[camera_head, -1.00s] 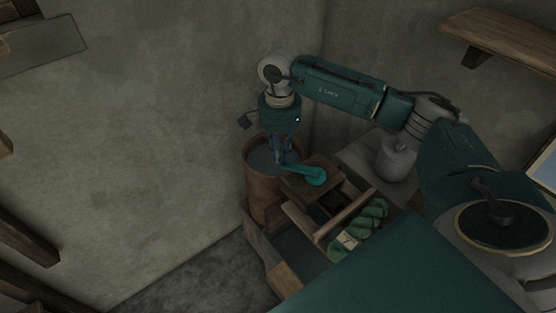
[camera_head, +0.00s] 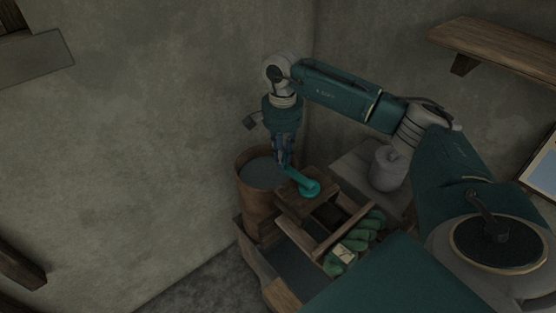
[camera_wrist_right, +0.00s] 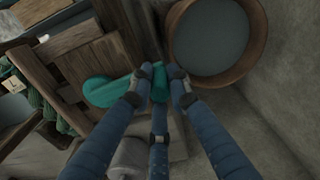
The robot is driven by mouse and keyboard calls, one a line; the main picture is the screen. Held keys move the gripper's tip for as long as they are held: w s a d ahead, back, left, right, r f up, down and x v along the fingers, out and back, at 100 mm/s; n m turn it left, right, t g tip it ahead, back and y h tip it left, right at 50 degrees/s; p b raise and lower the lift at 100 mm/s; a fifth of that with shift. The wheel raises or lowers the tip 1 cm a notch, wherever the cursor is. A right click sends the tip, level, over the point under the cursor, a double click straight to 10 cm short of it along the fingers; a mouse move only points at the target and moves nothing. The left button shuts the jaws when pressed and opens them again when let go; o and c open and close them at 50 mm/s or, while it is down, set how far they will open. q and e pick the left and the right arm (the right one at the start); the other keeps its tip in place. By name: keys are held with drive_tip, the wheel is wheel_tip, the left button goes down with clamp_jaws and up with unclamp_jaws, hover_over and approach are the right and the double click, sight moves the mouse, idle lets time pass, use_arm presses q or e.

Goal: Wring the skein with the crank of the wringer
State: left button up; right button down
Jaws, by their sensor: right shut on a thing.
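The teal crank (camera_head: 303,183) lies over the wooden top of the wringer (camera_head: 296,204), with its round hub at the right end. It also shows in the right wrist view (camera_wrist_right: 106,92). My right gripper (camera_head: 283,162) comes down from above and is shut on the crank's outer end, beside the barrel. In the right wrist view its blue fingers (camera_wrist_right: 160,85) close around the teal handle. I cannot make out the skein. My left gripper is not in view.
A round wooden barrel (camera_head: 245,204) with grey liquid stands just left of the wringer. Green bundles (camera_head: 372,222) lie in the wooden frame to the right. A grey jar (camera_head: 389,170) stands behind on a ledge. A wooden shelf (camera_head: 497,50) is on the wall.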

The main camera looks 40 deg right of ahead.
drive_tip(key=s+d+b, duration=0.1)
drive_tip(key=s+d, duration=0.6)
drive_tip(key=d, duration=0.4)
drive_tip(key=shift+s+d+f, duration=0.15)
drive_tip(key=shift+s+d, duration=0.05)
drive_tip(key=shift+d, duration=0.2)
idle(1.5)
drive_tip(key=shift+s+f, duration=0.1)
idle(1.9)
drive_tip(key=shift+a, duration=0.1)
